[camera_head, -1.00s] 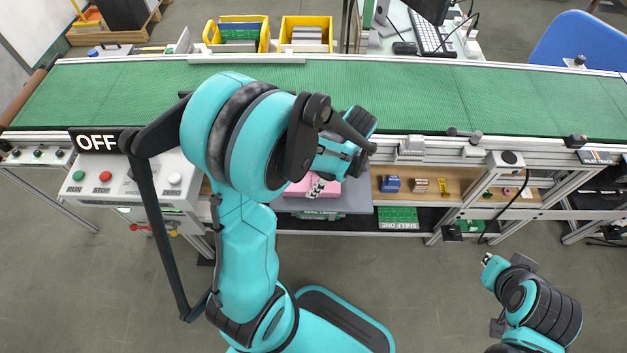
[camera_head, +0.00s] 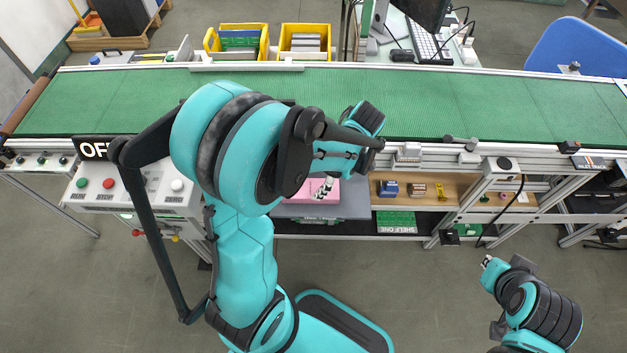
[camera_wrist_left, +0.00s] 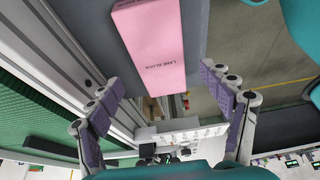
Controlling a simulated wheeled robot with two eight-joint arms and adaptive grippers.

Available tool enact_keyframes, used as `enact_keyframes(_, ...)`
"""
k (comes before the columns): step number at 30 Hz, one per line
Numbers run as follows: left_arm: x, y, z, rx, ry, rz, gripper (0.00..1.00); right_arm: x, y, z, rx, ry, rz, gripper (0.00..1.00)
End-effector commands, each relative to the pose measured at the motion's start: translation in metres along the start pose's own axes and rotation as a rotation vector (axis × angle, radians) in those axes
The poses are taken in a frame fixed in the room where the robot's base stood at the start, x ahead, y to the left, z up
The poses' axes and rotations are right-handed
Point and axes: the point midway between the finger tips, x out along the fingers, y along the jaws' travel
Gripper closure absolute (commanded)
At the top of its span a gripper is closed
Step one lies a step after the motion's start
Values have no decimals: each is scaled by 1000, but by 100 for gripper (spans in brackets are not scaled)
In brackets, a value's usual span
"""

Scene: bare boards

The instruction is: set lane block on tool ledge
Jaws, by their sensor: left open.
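The pink lane block (camera_head: 312,189) lies on a grey ledge (camera_head: 352,207) under the conveyor, partly hidden by my left arm. In the left wrist view the lane block (camera_wrist_left: 152,42) shows its printed name and lies on the grey surface (camera_wrist_left: 196,28). My left gripper (camera_head: 325,188) is over the block in the head view. In the left wrist view its two purple-padded fingers (camera_wrist_left: 161,80) are spread wide with nothing between the pads. My right gripper (camera_head: 487,262) is at the lower right, far from the block; its jaws are too small to read.
The green conveyor (camera_head: 430,95) runs above and behind the ledge. A control box (camera_head: 150,188) stands left. To the right are a wooden shelf (camera_head: 460,187) with small items and a green SHELF ONE panel (camera_head: 396,222). The floor in front is open.

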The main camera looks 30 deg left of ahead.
Motion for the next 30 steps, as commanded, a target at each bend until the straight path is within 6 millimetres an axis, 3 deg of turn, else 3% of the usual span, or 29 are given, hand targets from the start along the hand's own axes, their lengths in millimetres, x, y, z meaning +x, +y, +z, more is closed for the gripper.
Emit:
enact_keyframes(1,-17,0,-2,3,0,1,20,-9,0,-6,0,0,0,100)
enact_keyframes(7,-57,0,-1,2,-1,1,20,-22,0,-15,0,0,0,100)
enact_keyframes(14,-78,-1,-1,15,-6,4,20,-27,0,-19,0,0,0,100)
enact_keyframes(17,-85,-5,-4,115,-38,31,20,-27,0,-19,0,0,0,100)
enact_keyframes(20,-96,-14,-8,342,-103,104,20,-26,0,-19,0,0,0,100)
enact_keyframes(24,-114,-33,-13,788,-183,301,20,-26,0,-19,0,0,0,100)
enact_keyframes(30,-136,-60,-14,1381,-137,668,20,-26,0,-19,0,0,0,100)
